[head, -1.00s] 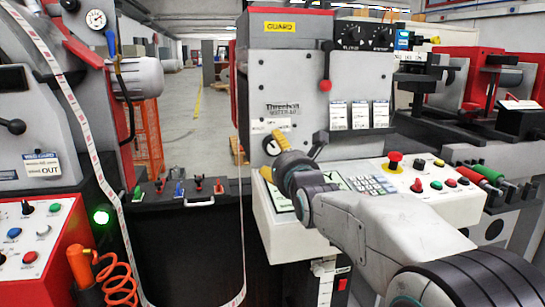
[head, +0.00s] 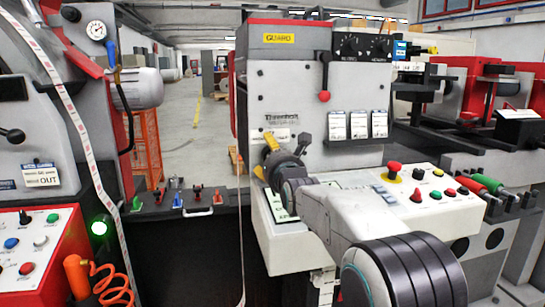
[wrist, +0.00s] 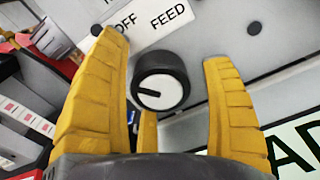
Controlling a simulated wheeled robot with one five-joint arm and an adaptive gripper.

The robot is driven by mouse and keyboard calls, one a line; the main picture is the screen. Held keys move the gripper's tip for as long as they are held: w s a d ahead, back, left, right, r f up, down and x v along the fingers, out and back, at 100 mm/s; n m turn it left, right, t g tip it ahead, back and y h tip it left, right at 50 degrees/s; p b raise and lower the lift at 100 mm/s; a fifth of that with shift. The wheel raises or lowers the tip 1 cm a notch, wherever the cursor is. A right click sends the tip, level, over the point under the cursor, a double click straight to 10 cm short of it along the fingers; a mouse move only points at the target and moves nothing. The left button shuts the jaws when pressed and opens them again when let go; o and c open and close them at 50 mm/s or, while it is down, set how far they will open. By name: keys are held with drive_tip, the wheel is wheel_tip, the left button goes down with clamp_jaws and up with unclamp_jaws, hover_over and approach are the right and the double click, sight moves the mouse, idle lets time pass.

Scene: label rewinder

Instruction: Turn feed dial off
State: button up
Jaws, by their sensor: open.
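The feed dial (wrist: 160,88) is a round black knob with a white face and a black pointer mark, which points left in the wrist view. A label reading OFF FEED (wrist: 150,22) is above it on the grey panel. My gripper (wrist: 167,50) is open, with one yellow finger on each side of the dial. Gaps show between the fingers and the dial, so it is not gripped. In the head view, my gripper (head: 265,157) is at the lower left of the machine's front panel (head: 290,90), and its fingers hide the dial.
A sloped console (head: 455,205) with a red mushroom button (head: 394,168) and several coloured buttons lies beneath my arm. A red-knobbed lever (head: 324,95) hangs above. A white web strip (head: 240,220) runs down left of the gripper.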

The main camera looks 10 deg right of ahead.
drive_tip(key=shift+c, duration=0.2)
drive_tip(key=shift+r, duration=0.1)
drive_tip(key=c, duration=1.1)
drive_tip(key=shift+c, duration=0.2)
drive_tip(key=shift+m, duration=0.3)
drive_tip(key=m+b, duration=0.1)
drive_tip(key=m, duration=0.3)
drive_tip(key=shift+b, duration=0.4)
drive_tip(key=shift+r+m+b, duration=0.1)
drive_tip(key=shift+m+b, duration=0.25)
drive_tip(key=shift+m, duration=1.45)
